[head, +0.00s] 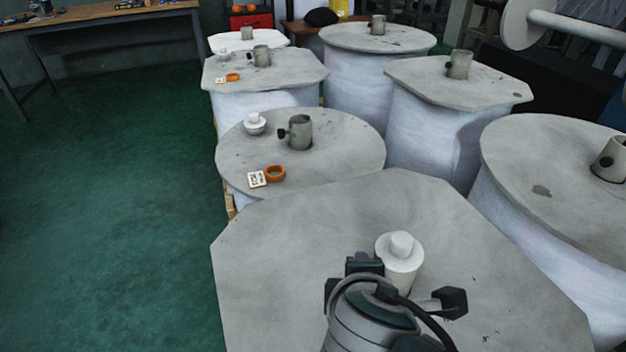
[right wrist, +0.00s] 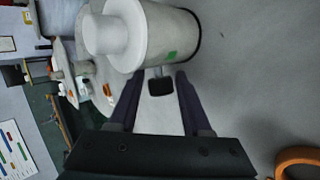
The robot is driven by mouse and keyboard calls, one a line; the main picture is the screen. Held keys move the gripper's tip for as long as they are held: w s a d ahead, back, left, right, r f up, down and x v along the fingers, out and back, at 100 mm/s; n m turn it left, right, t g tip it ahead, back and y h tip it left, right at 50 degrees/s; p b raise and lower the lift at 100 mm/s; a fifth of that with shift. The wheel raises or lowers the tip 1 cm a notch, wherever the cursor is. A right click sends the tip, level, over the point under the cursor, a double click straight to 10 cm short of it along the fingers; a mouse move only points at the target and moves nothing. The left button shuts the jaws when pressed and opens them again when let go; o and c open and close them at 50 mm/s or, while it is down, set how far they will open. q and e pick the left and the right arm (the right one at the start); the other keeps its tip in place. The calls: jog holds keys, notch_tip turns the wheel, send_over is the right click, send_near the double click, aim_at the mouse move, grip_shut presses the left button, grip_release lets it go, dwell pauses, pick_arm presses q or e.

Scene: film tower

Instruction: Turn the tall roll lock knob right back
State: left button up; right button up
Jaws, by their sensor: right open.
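The tall roll nearest me has a grey octagonal top plate (head: 285,245). A tube with a white stepped cap (head: 400,252) stands on it, its lower part hidden by my right arm. In the right wrist view the capped tube (right wrist: 165,45) lies sideways in the picture, with a green mark on its side. The small black lock knob (right wrist: 160,86) sticks out of the tube. My right gripper (right wrist: 160,74) is open, with one finger on each side of the knob; I cannot tell whether they touch it. The knob is not clear in the head view. My left gripper is out of view.
An orange ring (right wrist: 297,160) lies on the plate near my right gripper. Other wrapped rolls stand close behind and to the right, including a round-topped one (head: 350,155) with a tube (head: 301,132). Green floor (head: 110,220) is open on the left.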

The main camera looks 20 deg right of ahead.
jog(key=p+v, duration=0.4)
jog(key=v, duration=0.6)
jog(key=shift+p, duration=0.3)
jog(key=shift+w, duration=0.1)
